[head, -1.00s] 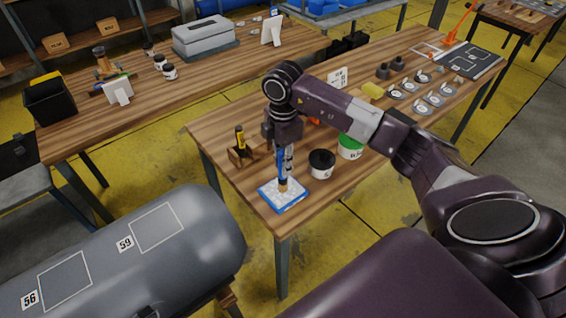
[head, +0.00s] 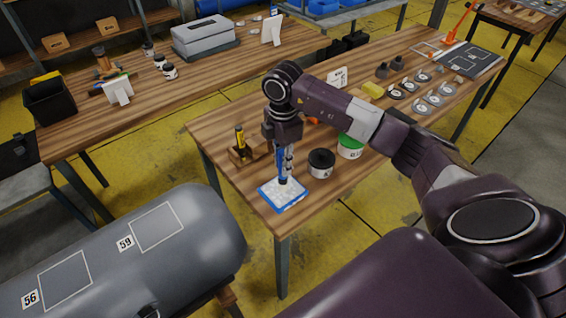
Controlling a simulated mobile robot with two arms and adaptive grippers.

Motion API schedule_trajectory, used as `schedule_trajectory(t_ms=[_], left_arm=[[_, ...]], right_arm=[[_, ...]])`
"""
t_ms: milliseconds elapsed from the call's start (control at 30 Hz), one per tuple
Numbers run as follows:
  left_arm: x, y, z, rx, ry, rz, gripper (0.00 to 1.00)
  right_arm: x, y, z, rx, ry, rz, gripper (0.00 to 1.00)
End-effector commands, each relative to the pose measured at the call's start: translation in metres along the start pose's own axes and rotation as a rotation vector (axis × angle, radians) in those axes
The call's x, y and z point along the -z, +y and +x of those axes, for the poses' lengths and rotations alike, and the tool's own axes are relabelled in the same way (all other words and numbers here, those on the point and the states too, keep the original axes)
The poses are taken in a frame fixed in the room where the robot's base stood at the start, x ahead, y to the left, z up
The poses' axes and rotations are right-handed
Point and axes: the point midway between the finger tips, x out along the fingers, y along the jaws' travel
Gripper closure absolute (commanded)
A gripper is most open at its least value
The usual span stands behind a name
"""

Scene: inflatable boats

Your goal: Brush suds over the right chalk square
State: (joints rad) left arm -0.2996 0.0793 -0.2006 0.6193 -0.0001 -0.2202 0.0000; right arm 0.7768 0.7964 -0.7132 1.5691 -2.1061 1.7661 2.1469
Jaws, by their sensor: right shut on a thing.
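My right gripper (head: 285,155) points down over the near corner of the wooden table and is shut on an upright brush (head: 281,168) with a blue handle. The brush's lower end is in or against the white suds in a blue-rimmed tray (head: 283,207), and its bristles barely show. The right chalk square (head: 157,227), beside label 59, is outlined on the grey boat tube (head: 205,215) at lower left. It looks plain grey, with no suds visible. The left chalk square (head: 66,280) is by label 56. My left gripper is not in view.
A dark-lidded tub (head: 321,163) and a green-lidded tub (head: 350,147) stand right of the tray. A small wooden holder (head: 243,154) is behind it to the left. Open floor separates tube and table.

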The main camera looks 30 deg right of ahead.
Motion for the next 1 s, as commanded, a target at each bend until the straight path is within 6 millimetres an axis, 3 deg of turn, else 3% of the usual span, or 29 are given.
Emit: schedule_trajectory(t_ms=[167,1000], left_arm=[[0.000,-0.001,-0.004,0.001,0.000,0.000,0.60],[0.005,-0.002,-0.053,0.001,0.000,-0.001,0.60]], right_arm=[[0.000,-0.001,-0.004,0.003,0.000,-0.001,1.00],[0.000,0.000,-0.070,0.001,-0.001,0.000,1.00]])
